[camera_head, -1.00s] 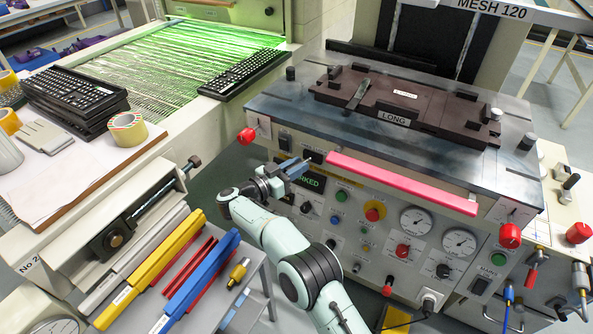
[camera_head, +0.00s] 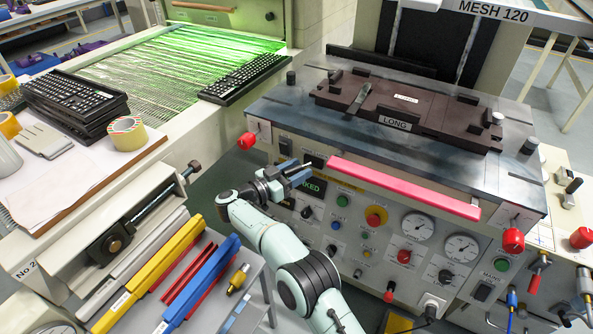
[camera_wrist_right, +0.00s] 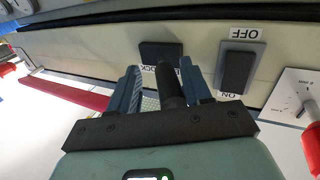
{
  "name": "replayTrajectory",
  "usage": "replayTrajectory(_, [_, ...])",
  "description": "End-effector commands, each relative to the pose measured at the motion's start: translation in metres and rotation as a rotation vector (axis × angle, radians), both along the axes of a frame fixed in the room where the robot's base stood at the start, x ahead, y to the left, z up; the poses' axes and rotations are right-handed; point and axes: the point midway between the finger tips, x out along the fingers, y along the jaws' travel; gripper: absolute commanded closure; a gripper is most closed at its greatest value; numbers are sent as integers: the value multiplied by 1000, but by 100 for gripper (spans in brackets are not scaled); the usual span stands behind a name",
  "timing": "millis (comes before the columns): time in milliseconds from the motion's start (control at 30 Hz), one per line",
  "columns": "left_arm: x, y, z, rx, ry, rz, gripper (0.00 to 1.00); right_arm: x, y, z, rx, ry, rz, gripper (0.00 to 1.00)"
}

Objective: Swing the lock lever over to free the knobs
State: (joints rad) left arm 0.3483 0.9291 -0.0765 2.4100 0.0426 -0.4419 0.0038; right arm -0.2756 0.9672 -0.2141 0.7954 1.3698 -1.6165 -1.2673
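The lock lever (camera_wrist_right: 170,88) is a black handle on a dark base plate, on the cream front panel of the printing machine. In the right wrist view it points toward my right gripper (camera_wrist_right: 165,92), which is open with one blue-grey finger on each side of it. The lever looks nearer the right-hand finger; contact cannot be told. A partly covered upside-down label reads "...OCK". In the head view my right gripper (camera_head: 299,173) is at the panel's upper left. The red knobs are at the machine's left (camera_head: 247,140) and right (camera_head: 512,240) corners. My left gripper is out of view.
An ON/OFF rocker switch (camera_wrist_right: 237,70) sits beside the lever. A pink bar (camera_head: 403,187) runs along the panel to the right. Below are buttons and gauges (camera_head: 417,226). A side table with yellow (camera_head: 150,275) and blue (camera_head: 203,283) tools stands at the lower left.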

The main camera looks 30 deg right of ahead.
Motion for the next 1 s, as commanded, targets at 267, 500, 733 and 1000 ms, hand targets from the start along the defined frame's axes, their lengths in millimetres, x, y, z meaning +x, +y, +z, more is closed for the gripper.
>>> replayTrajectory(267, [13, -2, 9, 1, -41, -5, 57, -4, 34, 1, 2, 0, 4, 52])
replayTrajectory(500, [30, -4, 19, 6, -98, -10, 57, -12, 89, 0, 0, 0, 4, 52])
replayTrajectory(733, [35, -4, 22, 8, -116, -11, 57, -17, 123, 0, -1, -1, 2, 52])
replayTrajectory(1000, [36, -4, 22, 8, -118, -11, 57, -18, 133, 0, 0, -1, -1, 52])
